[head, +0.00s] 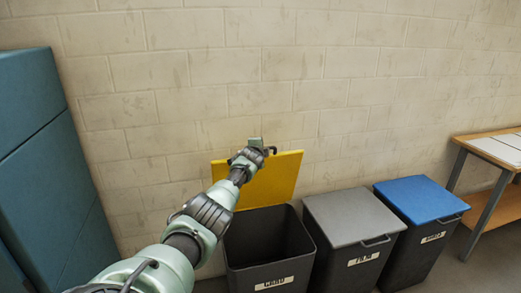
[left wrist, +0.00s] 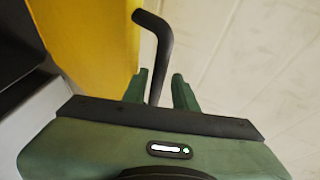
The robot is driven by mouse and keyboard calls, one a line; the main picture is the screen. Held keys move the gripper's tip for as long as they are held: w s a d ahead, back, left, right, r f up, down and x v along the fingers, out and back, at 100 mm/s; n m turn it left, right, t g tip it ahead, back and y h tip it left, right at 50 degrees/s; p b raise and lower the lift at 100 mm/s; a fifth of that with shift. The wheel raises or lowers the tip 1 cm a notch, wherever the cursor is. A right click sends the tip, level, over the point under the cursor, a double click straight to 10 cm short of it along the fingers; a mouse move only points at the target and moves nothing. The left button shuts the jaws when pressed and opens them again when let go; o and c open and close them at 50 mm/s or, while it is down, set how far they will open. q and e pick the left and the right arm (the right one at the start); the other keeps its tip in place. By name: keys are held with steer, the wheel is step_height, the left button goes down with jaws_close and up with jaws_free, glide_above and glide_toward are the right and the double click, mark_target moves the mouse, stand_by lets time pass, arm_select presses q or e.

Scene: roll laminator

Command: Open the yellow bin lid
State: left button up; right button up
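The yellow bin lid (head: 272,182) stands raised and nearly upright near the wall, behind its dark bin (head: 268,245), whose top is open. My left gripper (head: 264,148) is at the lid's top edge, by the black handle (head: 272,150). In the left wrist view the lid (left wrist: 95,45) fills the upper left. The bent black handle (left wrist: 162,50) runs down between the two green fingertips of my left gripper (left wrist: 160,82). The fingers are apart, with a small gap visible on each side of the handle. My right gripper is not in view.
A grey-lidded bin (head: 353,218) and a blue-lidded bin (head: 420,202) stand closed to the right. A wooden table (head: 478,140) is at the far right. Blue cabinets (head: 40,160) stand at the left. A block wall (head: 260,80) is behind.

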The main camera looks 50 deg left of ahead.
arm_select(q)
steer(key=shift+s+f, duration=0.15)
steer(key=shift+f, duration=0.2)
steer(key=p+v, duration=0.2)
steer(key=v, duration=0.5)
steer(key=shift+s+d+r, duration=0.2)
steer(key=shift+d+r, duration=0.05)
steer(key=shift+r, duration=0.2)
